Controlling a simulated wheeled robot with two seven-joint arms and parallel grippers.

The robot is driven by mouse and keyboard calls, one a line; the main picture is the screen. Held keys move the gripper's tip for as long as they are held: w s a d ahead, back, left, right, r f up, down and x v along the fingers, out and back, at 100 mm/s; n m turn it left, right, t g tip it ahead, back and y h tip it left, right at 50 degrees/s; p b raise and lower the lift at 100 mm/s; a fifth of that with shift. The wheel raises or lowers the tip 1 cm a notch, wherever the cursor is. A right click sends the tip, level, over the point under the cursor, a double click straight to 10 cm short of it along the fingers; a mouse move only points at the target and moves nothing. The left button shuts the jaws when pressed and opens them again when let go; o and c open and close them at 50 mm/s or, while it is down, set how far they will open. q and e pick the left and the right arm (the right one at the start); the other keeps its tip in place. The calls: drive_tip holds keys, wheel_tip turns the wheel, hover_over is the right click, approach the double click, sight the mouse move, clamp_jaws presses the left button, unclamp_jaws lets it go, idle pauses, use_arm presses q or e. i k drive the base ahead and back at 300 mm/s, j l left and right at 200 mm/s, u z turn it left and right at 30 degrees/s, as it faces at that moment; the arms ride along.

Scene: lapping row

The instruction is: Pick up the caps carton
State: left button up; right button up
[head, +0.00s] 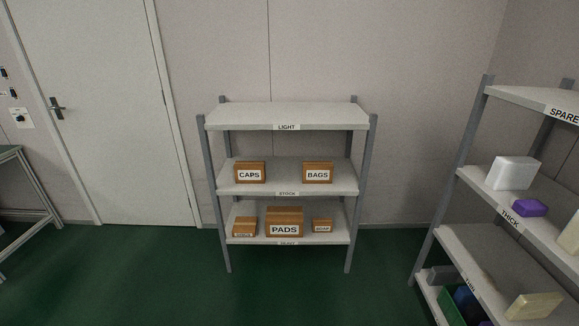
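The caps carton (250,173) is a brown box with a white CAPS label. It stands on the left part of the middle shelf, marked STOCK, of the shelf rack (287,190) straight ahead. Its labelled front faces me and nothing covers it. Neither of my grippers shows in the head view.
A BAGS carton (318,172) shares the shelf at right, with a clear gap between. A PADS carton (284,222) and two smaller boxes fill the bottom shelf; the top shelf (287,114) is empty. Another rack (457,172) stands at right, a door (85,110) at left. Green floor ahead is clear.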

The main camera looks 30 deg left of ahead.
sight(245, 171)
drive_tip(key=j+z, duration=0.15)
drive_tip(key=j, duration=0.5)
drive_tip(key=i+j+z, duration=0.15)
drive_tip(key=j, duration=0.55)
drive_tip(key=j+z, duration=0.15)
drive_tip(key=j, duration=0.5)
drive_tip(key=k+j+z, duration=0.15)
drive_tip(key=j, duration=0.55)
drive_tip(key=j+z, duration=0.15)
drive_tip(key=j, duration=0.5)
drive_tip(key=k+j+z, duration=0.15)
drive_tip(key=j, duration=0.5)
